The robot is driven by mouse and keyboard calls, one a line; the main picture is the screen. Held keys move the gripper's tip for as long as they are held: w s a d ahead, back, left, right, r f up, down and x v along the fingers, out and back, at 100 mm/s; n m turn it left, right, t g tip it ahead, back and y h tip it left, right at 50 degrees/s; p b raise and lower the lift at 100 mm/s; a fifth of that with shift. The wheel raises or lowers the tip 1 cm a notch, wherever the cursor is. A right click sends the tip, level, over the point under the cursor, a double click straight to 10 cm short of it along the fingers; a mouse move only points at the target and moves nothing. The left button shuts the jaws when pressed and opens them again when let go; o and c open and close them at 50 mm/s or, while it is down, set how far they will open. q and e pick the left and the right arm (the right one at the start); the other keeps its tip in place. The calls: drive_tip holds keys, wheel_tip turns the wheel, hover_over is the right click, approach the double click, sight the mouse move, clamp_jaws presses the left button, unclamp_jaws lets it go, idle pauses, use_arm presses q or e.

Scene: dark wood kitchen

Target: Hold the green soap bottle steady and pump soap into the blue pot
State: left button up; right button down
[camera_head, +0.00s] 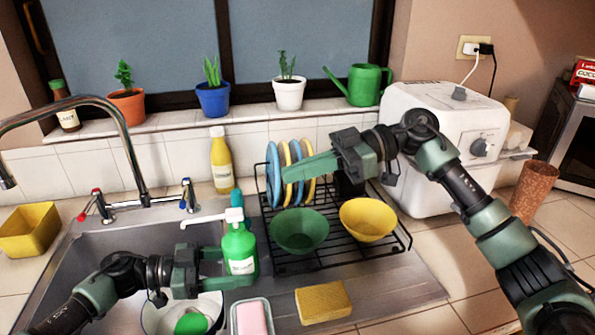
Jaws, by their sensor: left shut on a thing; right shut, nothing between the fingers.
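The green soap bottle (239,252) is upright at the right side of the sink, with its white pump head (232,216) on top and the spout pointing left. My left gripper (228,267) is shut on its body from the left. Whether the bottle's base is raised is unclear. My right gripper (286,172) is shut and empty, up and to the right of the pump head, apart from it. A pale, dark-rimmed pot (152,318) with a green item inside sits in the sink below my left gripper. A blue plant pot (212,100) stands on the windowsill.
A black dish rack (338,258) with plates, a green bowl (299,232) and a yellow bowl (368,219) stands right of the bottle. A sponge (323,302) and a pink soap bar (251,319) lie in front. The faucet (133,150) arches at left.

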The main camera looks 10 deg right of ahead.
use_arm(q)
drive_tip(key=o, duration=1.1)
drive_tip(key=shift+c, duration=0.2)
